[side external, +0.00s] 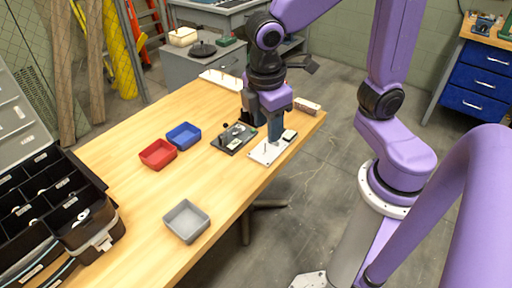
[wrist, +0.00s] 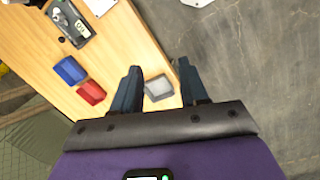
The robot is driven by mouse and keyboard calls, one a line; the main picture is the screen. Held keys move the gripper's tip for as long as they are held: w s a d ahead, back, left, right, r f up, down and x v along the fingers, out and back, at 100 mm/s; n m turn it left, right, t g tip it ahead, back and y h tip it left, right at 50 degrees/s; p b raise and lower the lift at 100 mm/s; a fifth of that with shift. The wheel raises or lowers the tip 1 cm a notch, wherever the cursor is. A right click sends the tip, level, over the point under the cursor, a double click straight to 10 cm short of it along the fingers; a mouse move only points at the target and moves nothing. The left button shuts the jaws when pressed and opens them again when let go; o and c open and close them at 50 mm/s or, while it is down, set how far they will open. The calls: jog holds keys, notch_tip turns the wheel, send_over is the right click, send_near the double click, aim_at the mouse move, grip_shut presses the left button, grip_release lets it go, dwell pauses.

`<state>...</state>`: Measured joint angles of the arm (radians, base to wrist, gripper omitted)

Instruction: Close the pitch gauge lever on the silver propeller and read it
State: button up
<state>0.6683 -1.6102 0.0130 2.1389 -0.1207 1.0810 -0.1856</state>
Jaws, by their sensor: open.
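My gripper (side external: 262,120) is open, with nothing between its fingers, low at the far right part of the bench. It also shows in the wrist view (wrist: 160,82), its two blue-grey fingers apart. A dark plate (side external: 224,143) with small silver and dark parts lies just left of it; it also shows at the top left of the wrist view (wrist: 87,36). A white plate (side external: 262,155) with a dark-topped piece lies beneath and beside the gripper, partly hidden by a finger. I cannot tell the silver propeller or the gauge lever apart among these small parts.
A red tray (side external: 158,154), a blue tray (side external: 184,136) and a grey tray (side external: 186,221) stand on the wooden bench (side external: 130,195). A black parts case (side external: 75,215) is at the left. A long white strip (side external: 220,80) lies behind.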

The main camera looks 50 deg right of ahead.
jog(key=s+d+f+m+y, duration=0.15)
jog(key=s+d, duration=0.35)
jog(key=s, duration=0.5)
jog(key=w+a+r+n, duration=0.1)
jog(key=w+a, duration=0.1)
jog(key=w, duration=0.4)
jog(key=w+a+r+n, duration=0.1)
jog(key=w+a, duration=0.2)
jog(key=w, duration=0.3)
jog(key=w+f+h, duration=0.1)
jog(key=w+h, duration=0.1)
jog(key=w, duration=1.1)
jog(key=n+g+h, duration=0.2)
jog(key=g, duration=0.1)
send_over(224, 124)
jog(key=w+a, duration=0.4)
jog(key=a, duration=0.1)
notch_tip(224, 124, down, 8)
jog(key=x, duration=1.7)
jog(key=shift+s+a, duration=0.2)
jog(key=shift+s, duration=0.05)
grip_shut()
